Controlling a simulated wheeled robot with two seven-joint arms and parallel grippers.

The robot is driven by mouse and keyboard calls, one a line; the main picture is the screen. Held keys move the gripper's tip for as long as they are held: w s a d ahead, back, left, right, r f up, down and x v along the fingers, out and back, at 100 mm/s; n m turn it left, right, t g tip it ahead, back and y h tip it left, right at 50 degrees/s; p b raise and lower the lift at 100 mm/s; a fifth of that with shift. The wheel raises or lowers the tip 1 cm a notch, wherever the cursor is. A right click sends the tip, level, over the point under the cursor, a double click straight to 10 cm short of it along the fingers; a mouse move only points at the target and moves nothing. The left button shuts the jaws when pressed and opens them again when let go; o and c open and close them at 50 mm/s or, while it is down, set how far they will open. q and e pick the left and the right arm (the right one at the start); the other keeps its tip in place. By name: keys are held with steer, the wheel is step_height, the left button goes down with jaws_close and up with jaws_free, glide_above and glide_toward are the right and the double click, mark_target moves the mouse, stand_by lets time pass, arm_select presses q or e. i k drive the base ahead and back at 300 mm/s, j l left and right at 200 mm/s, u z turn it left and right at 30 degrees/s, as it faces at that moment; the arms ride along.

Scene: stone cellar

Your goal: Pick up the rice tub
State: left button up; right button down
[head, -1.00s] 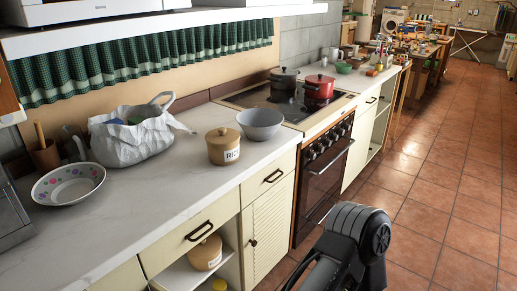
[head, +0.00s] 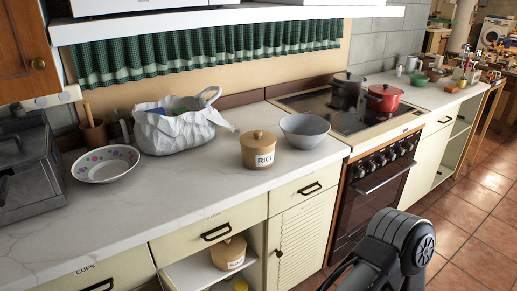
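The rice tub (head: 258,150) is a tan round tub with a knobbed lid and a white label reading RICE. It stands upright on the pale marble worktop (head: 190,205), just left of a grey bowl (head: 305,131). A dark part of my arm shows at the lower right, in front of the oven, away from the tub. Neither gripper's fingers are in view.
A white bag (head: 178,127), a flower-patterned bowl (head: 105,163) and a pot of utensils (head: 94,134) stand left of the tub. A hob (head: 335,104) with a black pot (head: 346,90) and a red pot (head: 383,98) is at right. The worktop in front of the tub is clear.

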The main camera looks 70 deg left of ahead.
mark_target(253, 159)
steer(key=i+l+u, duration=0.1)
steer(key=i+u, duration=0.4)
steer(key=i, duration=2.35)
steer(key=u, duration=2.9)
